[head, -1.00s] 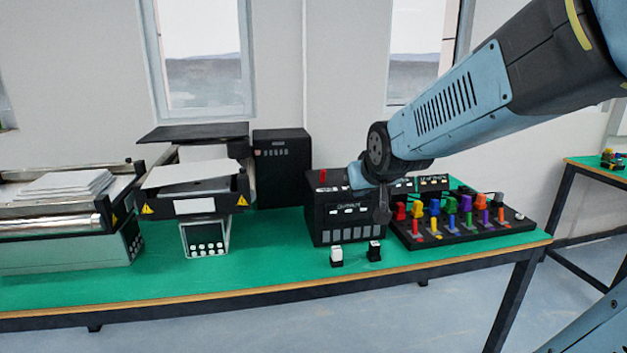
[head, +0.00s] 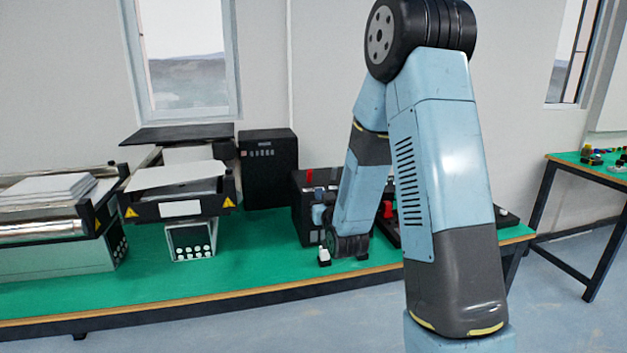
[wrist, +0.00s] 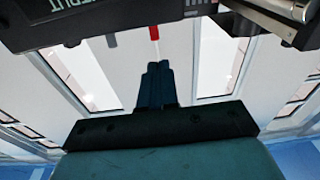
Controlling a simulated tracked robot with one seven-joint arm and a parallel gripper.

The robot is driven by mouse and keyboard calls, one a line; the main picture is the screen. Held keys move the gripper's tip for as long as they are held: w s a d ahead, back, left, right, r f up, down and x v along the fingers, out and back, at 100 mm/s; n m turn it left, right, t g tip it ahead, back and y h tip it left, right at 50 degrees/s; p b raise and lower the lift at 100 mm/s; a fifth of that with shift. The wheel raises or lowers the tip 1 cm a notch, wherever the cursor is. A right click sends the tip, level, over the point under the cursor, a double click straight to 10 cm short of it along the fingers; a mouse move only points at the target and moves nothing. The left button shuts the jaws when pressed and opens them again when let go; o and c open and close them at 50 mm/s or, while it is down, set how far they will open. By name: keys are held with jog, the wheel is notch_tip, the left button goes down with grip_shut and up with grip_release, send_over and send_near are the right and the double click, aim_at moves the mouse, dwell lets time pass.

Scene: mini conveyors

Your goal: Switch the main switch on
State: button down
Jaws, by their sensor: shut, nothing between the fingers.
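A red lever (head: 309,175) stands up from the top of a black control box (head: 304,205) on the green table. I cannot tell from its look whether this is the main switch. In the wrist view a red lever (wrist: 154,33) juts from the dark box edge (wrist: 75,30), beside a shorter grey one (wrist: 111,40). My gripper (wrist: 160,66) is shut and empty, its fingertips lined up close to the red lever in that picture, with a gap between. In the head view my arm's end is low in front of the box and hides much of it.
A board of coloured levers, mostly hidden behind my arm, is right of the box. Small white and black blocks (head: 323,256) lie in front. A tall black unit (head: 268,170) and a conveyor machine (head: 180,205) stand left. Bare green table (head: 235,272) shows between.

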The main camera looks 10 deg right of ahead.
aim_at(314, 187)
jog(key=shift+s+d+f+m+t+h, duration=0.1)
jog(key=shift+s+f+m+t, duration=0.1)
jog(key=shift+f+t, duration=0.35)
jog(key=shift+s+d+f+m+t+h, duration=0.15)
jog(key=shift+f+t, duration=0.25)
jog(key=shift+f, duration=0.4)
jog(key=shift+s+d+f+m+t+h, duration=0.1)
jog(key=shift+s+f+t, duration=0.1)
jog(key=shift+f+t, duration=0.35)
jog(key=shift+f, duration=0.1)
jog(key=x, duration=1.4)
jog(key=shift+f, duration=0.1)
jog(key=shift+d, duration=0.1)
